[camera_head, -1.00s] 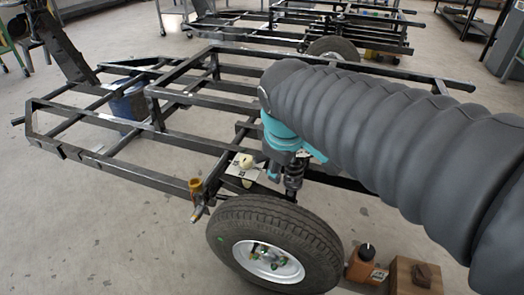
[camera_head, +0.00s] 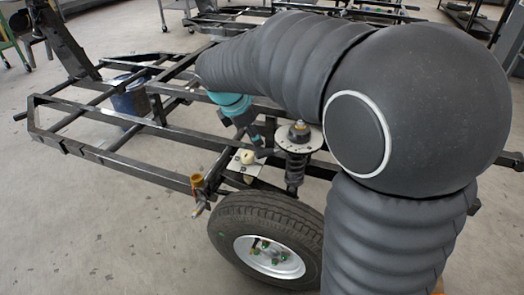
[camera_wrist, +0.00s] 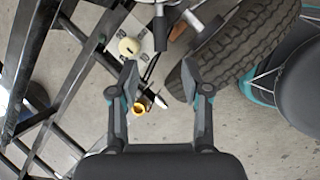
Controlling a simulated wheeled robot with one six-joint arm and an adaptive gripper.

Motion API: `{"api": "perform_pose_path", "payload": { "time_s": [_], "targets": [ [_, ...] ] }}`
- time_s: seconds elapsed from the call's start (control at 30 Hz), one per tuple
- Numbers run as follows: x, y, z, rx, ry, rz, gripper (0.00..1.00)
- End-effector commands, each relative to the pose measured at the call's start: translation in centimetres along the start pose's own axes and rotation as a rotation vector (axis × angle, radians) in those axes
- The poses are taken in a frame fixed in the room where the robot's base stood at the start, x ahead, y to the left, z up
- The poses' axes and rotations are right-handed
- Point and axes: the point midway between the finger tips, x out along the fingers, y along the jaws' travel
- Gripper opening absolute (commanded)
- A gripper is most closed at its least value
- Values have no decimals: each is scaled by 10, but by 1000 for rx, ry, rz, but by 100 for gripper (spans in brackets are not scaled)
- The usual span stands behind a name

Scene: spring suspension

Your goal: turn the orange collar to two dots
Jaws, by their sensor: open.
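An orange-yellow collar (camera_head: 197,181) sits at the frame's near edge, left of the wheel. In the wrist view, a yellow-orange ring (camera_wrist: 140,106) shows beside the left finger, partly behind it. Its dots cannot be made out. My gripper (camera_wrist: 158,72) is open, with nothing held between its fingers. A spring strut (camera_head: 296,170) with a round pale top plate (camera_head: 299,138) stands upright to the right of my gripper.
A cream knob (camera_head: 248,157) sits on a light plate between collar and strut; it also shows in the wrist view (camera_wrist: 128,46).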

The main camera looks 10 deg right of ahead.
Motion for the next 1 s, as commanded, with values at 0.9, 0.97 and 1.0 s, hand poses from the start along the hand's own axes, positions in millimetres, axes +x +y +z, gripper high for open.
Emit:
{"api": "perform_pose_path", "payload": {
  "time_s": [0.9,0.97,1.0],
  "targets": [
    [97,-1,0,2,2,0,48],
    [97,-1,0,2,2,0,48],
    [97,-1,0,2,2,0,40]
  ]
}}
